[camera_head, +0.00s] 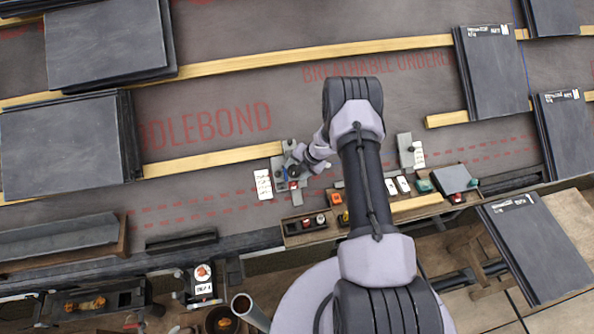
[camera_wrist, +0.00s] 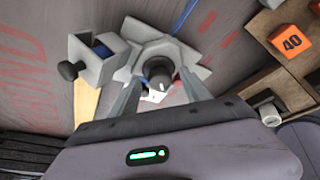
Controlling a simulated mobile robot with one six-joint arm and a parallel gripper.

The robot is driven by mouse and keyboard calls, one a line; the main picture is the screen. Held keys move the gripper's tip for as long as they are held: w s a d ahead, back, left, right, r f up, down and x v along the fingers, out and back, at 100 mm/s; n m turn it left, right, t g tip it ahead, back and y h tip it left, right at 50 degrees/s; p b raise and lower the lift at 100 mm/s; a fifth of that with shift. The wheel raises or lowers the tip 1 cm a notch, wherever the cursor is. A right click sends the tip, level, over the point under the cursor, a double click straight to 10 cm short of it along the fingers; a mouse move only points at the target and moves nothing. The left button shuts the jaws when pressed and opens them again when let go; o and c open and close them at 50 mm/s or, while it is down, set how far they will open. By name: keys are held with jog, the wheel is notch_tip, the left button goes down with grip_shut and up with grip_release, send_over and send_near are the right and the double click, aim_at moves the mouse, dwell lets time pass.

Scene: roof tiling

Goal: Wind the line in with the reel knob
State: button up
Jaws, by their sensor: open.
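In the wrist view, a grey reel body (camera_wrist: 140,32) with splayed arms sits on the roof underlay. A dark round knob (camera_wrist: 158,68) stands up from its middle. A thin blue line (camera_wrist: 184,16) runs away from the body's far side. My gripper (camera_wrist: 160,95) is open, with one finger on each side of the knob; I cannot tell whether either finger touches it. In the head view, my gripper (camera_head: 293,166) is down at the reel, at the end of a yellow batten, and partly hides it.
A grey block with a second dark knob (camera_wrist: 68,70) stands left of the reel. An orange block marked 40 (camera_wrist: 291,41) sits in a wooden tray (camera_head: 292,228) at the right. Slate stacks (camera_head: 70,145) lie left and right. White tag (camera_head: 263,184) lies beside the reel.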

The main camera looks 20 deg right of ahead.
jog(key=shift+c, duration=0.4)
grip_shut()
